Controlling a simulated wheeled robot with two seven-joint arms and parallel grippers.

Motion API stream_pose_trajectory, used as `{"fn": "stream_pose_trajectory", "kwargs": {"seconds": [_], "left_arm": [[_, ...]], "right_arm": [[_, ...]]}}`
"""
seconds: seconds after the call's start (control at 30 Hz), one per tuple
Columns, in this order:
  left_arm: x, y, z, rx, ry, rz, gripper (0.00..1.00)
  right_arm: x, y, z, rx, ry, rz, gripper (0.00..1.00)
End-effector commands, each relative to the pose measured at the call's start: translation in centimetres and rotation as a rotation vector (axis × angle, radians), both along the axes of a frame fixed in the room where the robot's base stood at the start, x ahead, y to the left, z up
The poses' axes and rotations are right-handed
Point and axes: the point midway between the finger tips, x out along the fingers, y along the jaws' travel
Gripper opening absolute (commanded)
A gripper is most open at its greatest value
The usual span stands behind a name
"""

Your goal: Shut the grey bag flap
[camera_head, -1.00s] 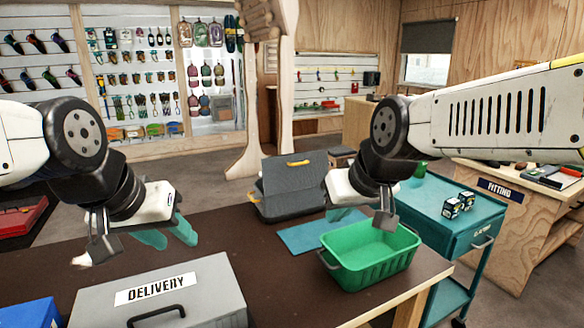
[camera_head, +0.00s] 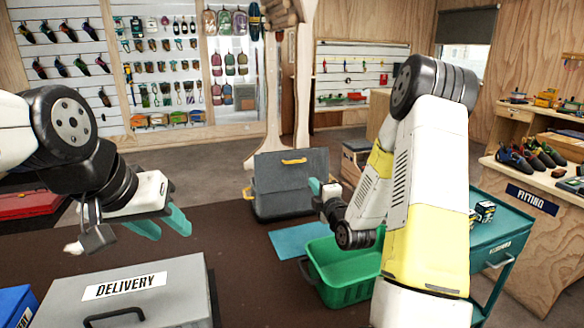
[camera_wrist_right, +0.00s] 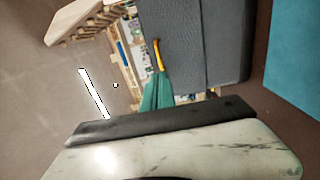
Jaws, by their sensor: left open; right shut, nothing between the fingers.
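The grey bag (camera_head: 285,205) stands at the far edge of the dark table. Its flap (camera_head: 290,169) is raised upright, with a yellow handle (camera_head: 293,161) near its top edge. My right gripper (camera_head: 315,186) is shut and empty at the flap's right side. In the right wrist view its teal fingertips (camera_wrist_right: 156,93) overlap the edge of the grey flap (camera_wrist_right: 205,45), just below the yellow handle (camera_wrist_right: 159,55). I cannot tell whether they touch it. My left gripper (camera_head: 164,224) is open and empty above the table, left of the bag.
A green crate (camera_head: 340,280) stands under my right forearm, beside a blue mat (camera_head: 300,240). A grey DELIVERY box (camera_head: 150,295) fills the near left. A teal cart (camera_head: 505,240) stands at right. Bare table lies between box and bag.

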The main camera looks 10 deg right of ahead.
Motion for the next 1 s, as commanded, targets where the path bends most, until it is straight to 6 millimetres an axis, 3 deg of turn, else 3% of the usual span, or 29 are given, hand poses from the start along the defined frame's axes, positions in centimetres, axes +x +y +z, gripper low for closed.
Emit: {"fn": "stream_pose_trajectory", "kwargs": {"seconds": [0.23, 0.7, 1.0], "left_arm": [[0.0, 0.0, 0.0, 0.0, 0.0, 0.0, 0.41], [0.0, 0.0, 0.0, 0.0, 0.0, 0.0, 0.41], [0.0, 0.0, 0.0, 0.0, 0.0, 0.0, 0.41]], "right_arm": [[2.3, 0.3, 0.1, -0.012, -0.021, -0.002, 0.0], [11.6, 1.8, 0.4, -0.009, -0.019, -0.004, 0.0], [13.7, 2.2, 0.5, -0.009, -0.017, -0.002, 0.0]]}}
